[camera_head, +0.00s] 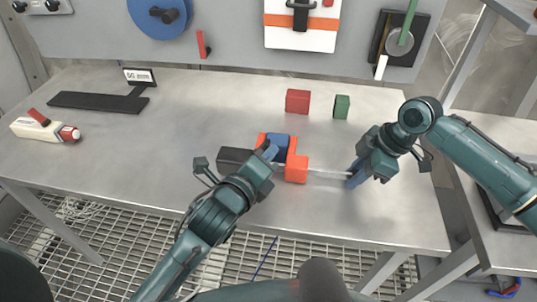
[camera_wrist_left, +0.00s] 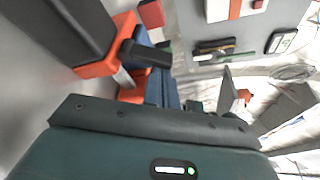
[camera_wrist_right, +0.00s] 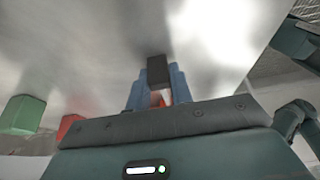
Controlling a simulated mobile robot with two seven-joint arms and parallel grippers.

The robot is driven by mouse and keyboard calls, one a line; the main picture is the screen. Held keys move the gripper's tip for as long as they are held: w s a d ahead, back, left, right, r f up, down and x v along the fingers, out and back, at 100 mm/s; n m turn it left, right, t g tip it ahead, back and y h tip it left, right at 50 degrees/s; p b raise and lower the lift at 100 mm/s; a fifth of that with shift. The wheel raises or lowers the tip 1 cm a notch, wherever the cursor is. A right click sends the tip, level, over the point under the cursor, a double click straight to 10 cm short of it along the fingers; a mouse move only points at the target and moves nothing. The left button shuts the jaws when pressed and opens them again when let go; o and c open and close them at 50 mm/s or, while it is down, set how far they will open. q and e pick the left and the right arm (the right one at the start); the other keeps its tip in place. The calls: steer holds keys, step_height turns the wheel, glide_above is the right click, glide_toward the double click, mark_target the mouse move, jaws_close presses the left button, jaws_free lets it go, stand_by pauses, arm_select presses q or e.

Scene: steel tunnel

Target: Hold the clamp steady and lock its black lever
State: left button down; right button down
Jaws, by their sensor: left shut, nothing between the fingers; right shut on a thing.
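The clamp (camera_head: 297,170) is orange with a black handle (camera_head: 233,157) on its left and a thin metal bar running right. It lies over the middle of the table. My left gripper (camera_head: 270,153) is shut and empty, with its blue fingers at the orange body. In the left wrist view, the black lever (camera_wrist_left: 148,53) sticks out from the orange body (camera_wrist_left: 97,66), close by the blue fingers. The head view does not show the lever clearly. My right gripper (camera_head: 354,176) is shut on the bar's right end, a black block (camera_wrist_right: 158,71) in the right wrist view.
A red block (camera_head: 298,101) and a green block (camera_head: 342,106) stand behind the clamp. A black flat stand (camera_head: 97,102) and a cream bottle-like tool (camera_head: 44,129) lie at the left. A grey panel (camera_head: 233,53) with mounted items rises behind. The front right tabletop is clear.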

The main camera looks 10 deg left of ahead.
arm_select(q)
steer(key=shift+a+r+n, duration=0.1)
steer(key=shift+a+n, duration=0.05)
steer(key=shift+n, duration=0.15)
steer(key=n, duration=0.1)
steer(key=a+n+t+h, duration=0.1)
steer(key=n, duration=0.1)
steer(key=shift+a+r, duration=0.1)
steer(key=shift+r, duration=0.3)
steer(key=n, duration=0.1)
steer(key=a+n+t, duration=0.1)
steer(key=n, duration=0.2)
steer(key=shift+a+r+h, duration=0.2)
steer(key=shift+a+h, duration=0.05)
steer(key=shift+h, duration=0.05)
steer(key=shift+t, duration=0.3)
steer(key=v, duration=0.6)
steer(key=f+v, duration=0.1)
steer(key=v, duration=0.3)
steer(key=shift+d, duration=0.2)
arm_select(e)
steer(key=c, duration=1.2)
jaws_free()
steer(key=shift+o, duration=0.2)
